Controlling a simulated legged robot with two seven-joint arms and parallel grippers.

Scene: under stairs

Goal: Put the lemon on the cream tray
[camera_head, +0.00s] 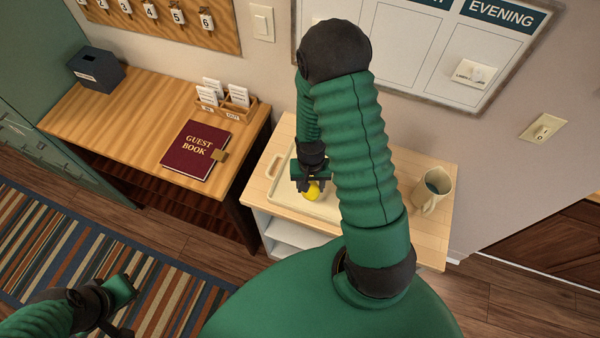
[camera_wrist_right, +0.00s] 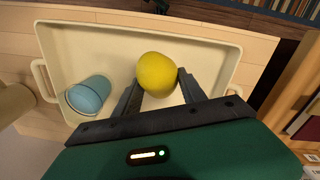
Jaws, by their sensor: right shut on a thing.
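The yellow lemon (camera_head: 312,191) is between the fingers of my right gripper (camera_head: 312,186), over the cream tray (camera_head: 284,191). In the right wrist view the lemon (camera_wrist_right: 157,74) sits between the two dark fingertips of the right gripper (camera_wrist_right: 158,84), with the tray (camera_wrist_right: 75,45) around and below it. I cannot tell whether the lemon touches the tray floor. My left gripper (camera_head: 112,305) is at the lower left, over the striped rug, and its fingers are not clear. My right arm hides part of the tray in the head view.
A blue cup (camera_wrist_right: 88,95) lies in the tray, left of the lemon in the wrist view. A cream mug (camera_head: 433,190) stands on the light wooden stand (camera_head: 432,239) right of my arm. A desk with a guest book (camera_head: 195,150) is to the left.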

